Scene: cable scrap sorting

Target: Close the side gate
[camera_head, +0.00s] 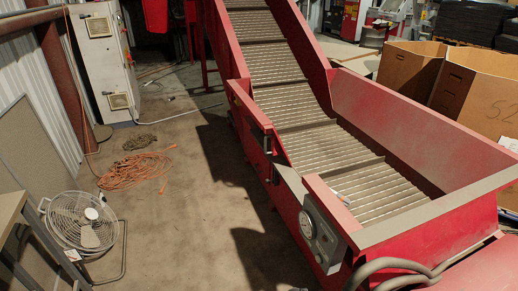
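A red conveyor hopper (420,110) with a slatted grey belt (320,147) fills the middle and right. Its near-left side wall (250,112) stops at dark fittings (268,142) that look like a hinge or latch. Past them the wall drops to a low gap, with a grey sloping plate (291,182) beside it. This gap seems to be the side opening. I cannot clearly make out the gate panel or which way it is swung. A red block-like wall end (330,200) stands on the near side of the gap. My gripper is not in view.
Left are a fan (83,222), an orange cord (135,170) and a white cabinet (103,62). Cardboard boxes (478,90) stand right. Floor left of the conveyor is mostly clear.

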